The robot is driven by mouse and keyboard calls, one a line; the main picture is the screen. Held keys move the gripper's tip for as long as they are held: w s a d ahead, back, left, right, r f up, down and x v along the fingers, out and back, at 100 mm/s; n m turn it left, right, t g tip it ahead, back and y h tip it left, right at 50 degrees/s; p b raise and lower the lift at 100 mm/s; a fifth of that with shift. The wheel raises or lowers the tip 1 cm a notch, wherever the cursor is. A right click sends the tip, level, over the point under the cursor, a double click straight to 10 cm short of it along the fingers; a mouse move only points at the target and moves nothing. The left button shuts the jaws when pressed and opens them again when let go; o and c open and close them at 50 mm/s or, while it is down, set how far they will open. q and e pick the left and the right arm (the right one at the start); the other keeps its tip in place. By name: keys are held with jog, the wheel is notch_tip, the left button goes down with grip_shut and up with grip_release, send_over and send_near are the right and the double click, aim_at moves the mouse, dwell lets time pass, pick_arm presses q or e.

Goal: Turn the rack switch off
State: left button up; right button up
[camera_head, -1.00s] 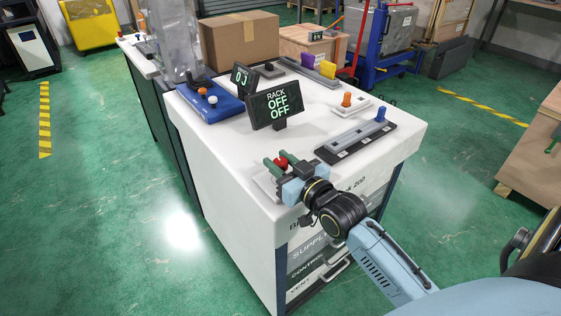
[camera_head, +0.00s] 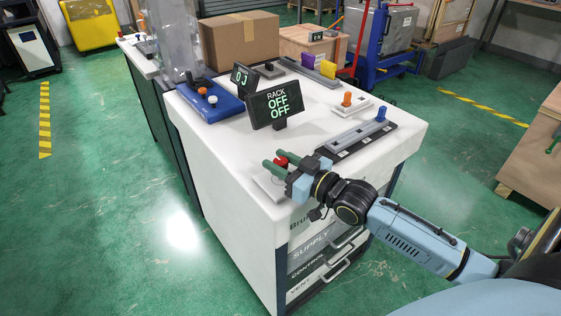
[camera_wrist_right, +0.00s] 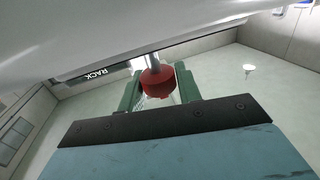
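The rack switch has a red knob (camera_head: 281,160) on a lever, over a pale base plate at the near corner of the white counter. A "RACK" label (camera_wrist_right: 96,76) shows there to the left. My left gripper is not in view.
The white counter top (camera_head: 225,140) also holds a grey slider with a blue handle (camera_head: 381,114), an orange switch (camera_head: 347,99), purple and yellow levers, and a blue joystick box (camera_head: 209,102). A cardboard box (camera_head: 240,37) stands behind. Green floor is open at left.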

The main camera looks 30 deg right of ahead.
aim_at(287, 166)
jog(key=o, duration=0.3)
jog(key=shift+o, duration=0.2)
jog(key=shift+s+d, duration=0.25)
jog(key=shift+s, duration=0.3)
jog(key=shift+p+v, duration=0.35)
jog(key=shift+v, duration=0.9)
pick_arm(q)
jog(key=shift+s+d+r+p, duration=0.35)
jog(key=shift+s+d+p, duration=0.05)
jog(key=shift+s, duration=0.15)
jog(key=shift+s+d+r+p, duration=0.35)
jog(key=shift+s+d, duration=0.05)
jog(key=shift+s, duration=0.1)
pick_arm(e)
jog(key=v, duration=0.9)
jog(key=shift+s, duration=0.35)
